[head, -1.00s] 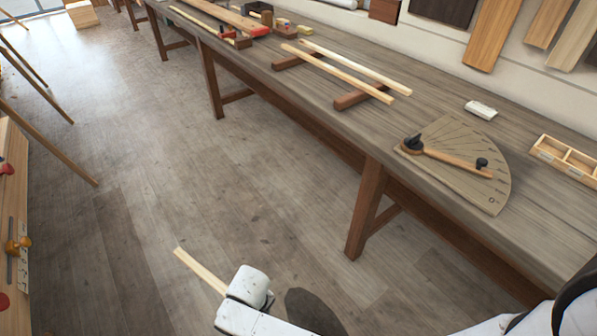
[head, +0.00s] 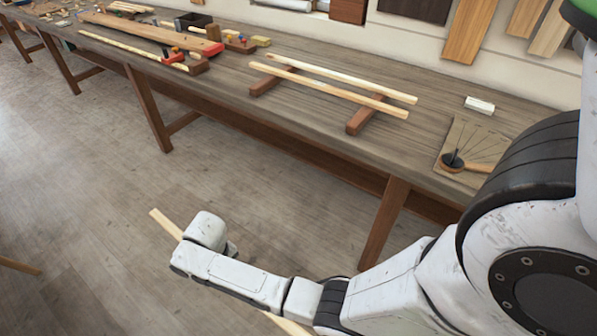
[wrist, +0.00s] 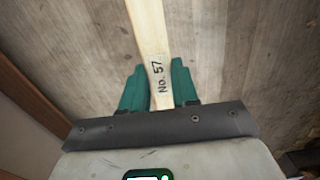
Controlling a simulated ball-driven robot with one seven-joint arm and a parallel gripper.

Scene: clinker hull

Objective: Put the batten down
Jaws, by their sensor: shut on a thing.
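My gripper (wrist: 157,78) has its teal fingers shut on a pale batten marked "No. 57" (wrist: 149,30). In the head view one end of this batten (head: 164,223) sticks out past my white wrist, and another piece shows below my forearm. The batten is in front of the bench, with the floor behind it in view. My wrist hides the fingers in the head view. On the bench, two similar pale battens (head: 340,77) (head: 325,89) lie side by side across two brown bearers (head: 273,80) (head: 366,115).
The long wooden bench (head: 230,98) runs across the view, its leg (head: 384,222) close to my arm. A plank (head: 150,33) and tools lie at left. Bench top between plank and bearers is mostly clear.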

